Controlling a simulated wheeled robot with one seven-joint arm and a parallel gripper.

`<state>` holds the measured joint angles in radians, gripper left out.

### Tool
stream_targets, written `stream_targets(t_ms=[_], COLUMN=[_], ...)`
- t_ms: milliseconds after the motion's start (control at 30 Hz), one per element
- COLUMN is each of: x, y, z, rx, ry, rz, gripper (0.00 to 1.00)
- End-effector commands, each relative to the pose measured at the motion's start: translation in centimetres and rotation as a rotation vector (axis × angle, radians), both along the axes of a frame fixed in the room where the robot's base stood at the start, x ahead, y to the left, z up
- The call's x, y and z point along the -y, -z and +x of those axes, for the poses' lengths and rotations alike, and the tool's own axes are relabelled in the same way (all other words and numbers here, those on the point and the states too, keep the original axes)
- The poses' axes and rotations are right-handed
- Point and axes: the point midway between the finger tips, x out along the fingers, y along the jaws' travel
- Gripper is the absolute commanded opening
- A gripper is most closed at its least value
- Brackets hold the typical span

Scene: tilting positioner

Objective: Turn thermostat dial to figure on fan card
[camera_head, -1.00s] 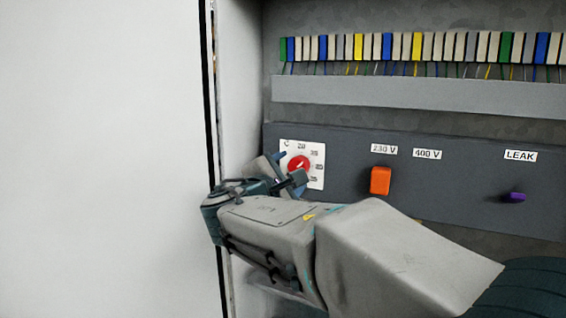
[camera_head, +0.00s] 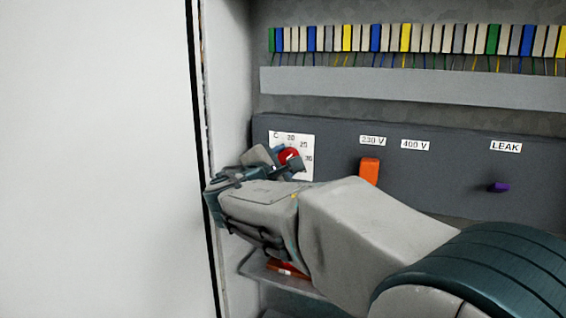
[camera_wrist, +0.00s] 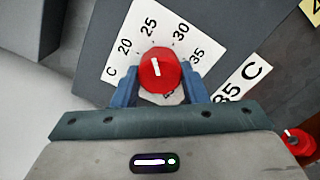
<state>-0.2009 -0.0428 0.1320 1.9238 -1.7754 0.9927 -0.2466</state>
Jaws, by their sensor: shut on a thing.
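The thermostat dial is a round red knob (camera_wrist: 165,80) with a white pointer line, on a white scale plate (camera_wrist: 118,72) marked C, 20, 25, 30 and 35. In the wrist view the pointer line aims about at 25. My gripper (camera_wrist: 160,72) is shut on the dial, one blue finger on each side. A white card (camera_wrist: 243,82) reading "35 C" shows right of the dial, partly hidden by my gripper. In the head view the dial (camera_head: 288,154) is partly covered by my gripper (camera_head: 285,162), and so is the scale plate (camera_head: 306,141).
A white door (camera_head: 95,150) stands at left. A red item (camera_head: 287,268) shows below my arm.

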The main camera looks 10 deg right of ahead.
Motion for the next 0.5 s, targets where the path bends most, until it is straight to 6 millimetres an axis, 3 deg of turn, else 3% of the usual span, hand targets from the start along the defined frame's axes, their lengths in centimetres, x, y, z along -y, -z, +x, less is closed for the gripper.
stream_targets(t_ms=[500], x=[-0.05], y=[0.78], z=[0.0], rx=[0.163], ry=[-0.001], rz=[0.218], gripper=[0.17])
